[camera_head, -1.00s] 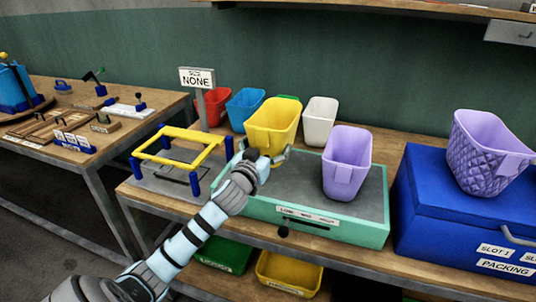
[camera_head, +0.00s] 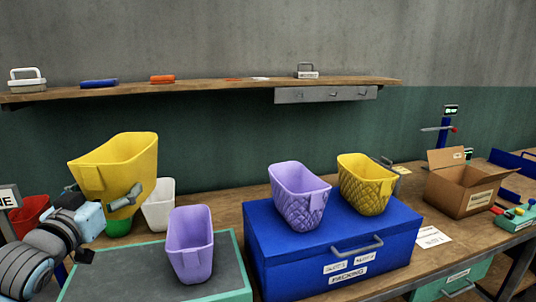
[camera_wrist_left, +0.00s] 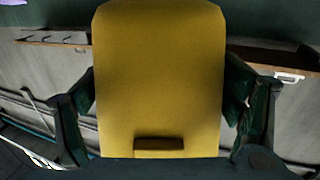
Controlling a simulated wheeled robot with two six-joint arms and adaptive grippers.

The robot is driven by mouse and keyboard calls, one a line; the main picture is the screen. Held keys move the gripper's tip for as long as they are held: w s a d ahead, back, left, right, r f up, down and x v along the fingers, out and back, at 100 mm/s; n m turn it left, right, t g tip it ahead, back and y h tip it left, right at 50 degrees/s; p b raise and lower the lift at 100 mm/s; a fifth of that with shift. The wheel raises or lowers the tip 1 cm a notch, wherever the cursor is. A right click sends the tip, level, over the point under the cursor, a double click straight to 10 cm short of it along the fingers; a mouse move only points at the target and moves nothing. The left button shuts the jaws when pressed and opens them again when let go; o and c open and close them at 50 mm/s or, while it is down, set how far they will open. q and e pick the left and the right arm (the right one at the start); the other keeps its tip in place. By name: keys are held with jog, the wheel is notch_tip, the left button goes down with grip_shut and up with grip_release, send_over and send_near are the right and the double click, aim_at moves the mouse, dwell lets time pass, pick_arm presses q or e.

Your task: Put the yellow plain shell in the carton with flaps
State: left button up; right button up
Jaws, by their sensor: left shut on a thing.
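The yellow plain shell (camera_head: 122,160) is a smooth tapered bin at the left in the head view. My left gripper (camera_head: 122,203) is shut on it and holds it raised above the bench, tilted a little. In the left wrist view the shell (camera_wrist_left: 160,75) fills the middle between the two fingers. The carton with flaps (camera_head: 463,188) is an open brown box at the right on the bench, with a flap raised at its back. Its inside is only partly visible. My right gripper does not show.
A plain purple shell (camera_head: 190,245) stands on a green-rimmed grey tray (camera_head: 238,285). A blue packing case (camera_head: 335,240) bears quilted purple (camera_head: 300,195) and yellow (camera_head: 366,184) shells, between my left gripper and the carton. A white shell (camera_head: 160,205) stands behind. A shelf (camera_head: 220,86) runs above.

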pick_arm(q)
jog(key=s+d+f+m+g+h, duration=0.1)
jog(key=s+d+f+m+h, duration=0.5)
jog(key=s+d, duration=0.55)
jog(key=s+d+f+h, duration=0.1)
jog(key=s+f, duration=0.1)
jog(key=f, duration=0.2)
jog(key=s+d+f+h, duration=0.1)
jog(key=s+d+f, duration=0.1)
jog(key=s+f, duration=0.1)
jog(key=s+d+f+g+h, duration=0.1)
jog(key=s+d+f, duration=0.1)
jog(key=f, duration=0.3)
jog(key=shift+s+f, duration=0.25)
jog(key=shift+a, duration=0.1)
